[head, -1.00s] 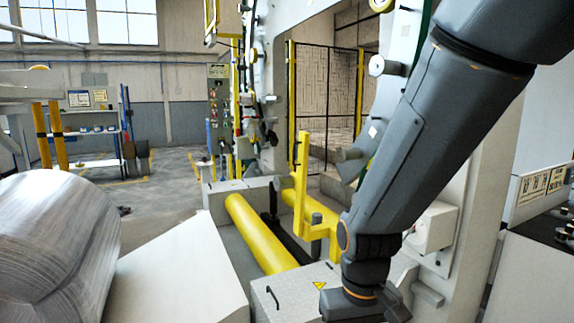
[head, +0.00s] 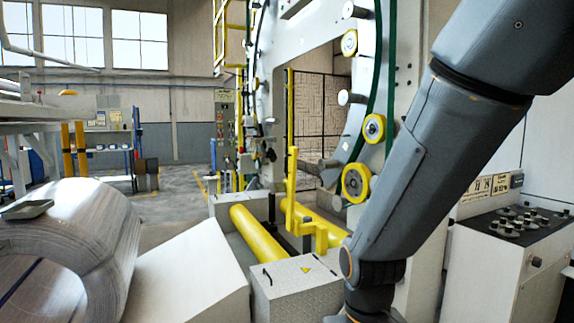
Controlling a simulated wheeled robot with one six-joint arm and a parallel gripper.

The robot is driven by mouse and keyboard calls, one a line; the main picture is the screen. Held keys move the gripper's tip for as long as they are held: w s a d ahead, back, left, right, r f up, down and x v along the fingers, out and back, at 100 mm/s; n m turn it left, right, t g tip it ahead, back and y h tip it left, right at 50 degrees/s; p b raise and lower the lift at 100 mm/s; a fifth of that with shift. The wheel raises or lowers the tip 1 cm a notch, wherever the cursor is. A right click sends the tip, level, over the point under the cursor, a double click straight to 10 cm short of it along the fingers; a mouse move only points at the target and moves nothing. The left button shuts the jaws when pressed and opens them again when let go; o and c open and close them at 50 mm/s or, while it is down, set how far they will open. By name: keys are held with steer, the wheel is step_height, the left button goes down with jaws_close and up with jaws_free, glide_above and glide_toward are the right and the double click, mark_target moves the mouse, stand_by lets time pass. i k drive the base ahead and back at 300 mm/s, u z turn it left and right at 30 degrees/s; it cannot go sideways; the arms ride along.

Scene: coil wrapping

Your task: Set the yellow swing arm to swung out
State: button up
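The yellow swing arm (head: 291,195) stands as an upright post with a bracket, beside the yellow rollers in the wrapping machine's opening. Its lower bracket (head: 318,232) reaches to the right, above the right roller. My grey arm crosses the right side of the head view, in front of the machine frame. The end of my arm drops out of the bottom of the picture, right of the checker-plate box. My gripper is not visible, and the swing arm appears clear of my arm links.
A large wrapped coil (head: 110,215) lies at left with a tray (head: 27,210) on top. A white sloped block (head: 190,285) and a checker-plate box (head: 298,283) stand in front of the yellow roller (head: 257,235). A control desk (head: 505,255) stands at right. Open floor lies behind the coil.

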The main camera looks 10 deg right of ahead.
mark_target(288, 188)
steer(key=z, duration=0.55)
steer(key=i, duration=0.4)
steer(key=z, duration=0.7)
steer(key=i, duration=1.4)
steer(key=u, duration=1)
steer(key=i, duration=0.75)
steer(key=u, duration=0.75)
